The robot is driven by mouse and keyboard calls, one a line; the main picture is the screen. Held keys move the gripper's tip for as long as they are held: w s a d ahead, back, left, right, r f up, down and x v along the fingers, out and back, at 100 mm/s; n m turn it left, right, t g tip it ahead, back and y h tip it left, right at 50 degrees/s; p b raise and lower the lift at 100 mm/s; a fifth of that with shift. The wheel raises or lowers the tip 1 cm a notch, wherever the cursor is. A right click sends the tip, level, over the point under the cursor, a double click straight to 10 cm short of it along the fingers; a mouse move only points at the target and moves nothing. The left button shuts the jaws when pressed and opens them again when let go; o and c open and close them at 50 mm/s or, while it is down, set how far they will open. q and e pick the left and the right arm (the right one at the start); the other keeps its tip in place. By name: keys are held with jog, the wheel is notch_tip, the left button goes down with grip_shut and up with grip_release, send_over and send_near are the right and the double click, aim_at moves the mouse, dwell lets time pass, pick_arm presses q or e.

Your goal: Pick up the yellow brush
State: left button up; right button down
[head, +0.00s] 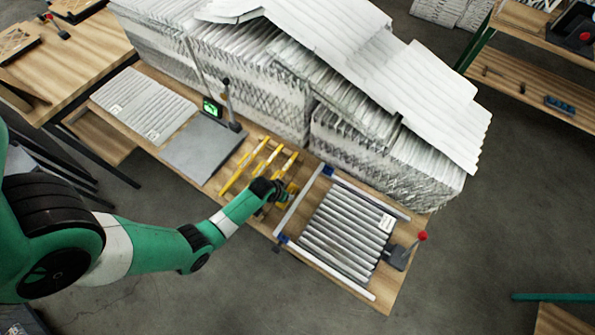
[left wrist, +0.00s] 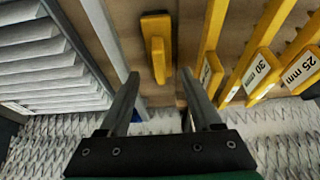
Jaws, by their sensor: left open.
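The yellow brush (left wrist: 157,45) lies on the wooden table in the left wrist view, a short yellow piece with a darker strip along one side. My left gripper (left wrist: 160,78) is open and empty, its two fingers on either side of the brush's near end in that picture. I cannot tell how high the fingers are above the table. In the head view my left gripper (head: 281,191) is over the table, between the yellow gauges and the metal frame, and it mostly hides the brush. My right gripper is not in view.
Several yellow gauges (head: 258,164) lie beside the gripper; labels reading 30 mm (left wrist: 257,73) and 25 mm show in the wrist view. A frame holding a pleated filter (head: 343,233) is on the other side. Tall filter stacks (head: 262,97) stand behind. A grey scale plate (head: 202,149) is left.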

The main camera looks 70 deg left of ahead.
pick_arm(q)
jog(key=shift+b+x, duration=0.75)
jog(key=shift+x, duration=0.05)
jog(key=shift+r, duration=0.1)
jog(key=b+x, duration=0.5)
jog(key=x, duration=0.1)
jog(key=shift+w, duration=0.15)
grip_shut()
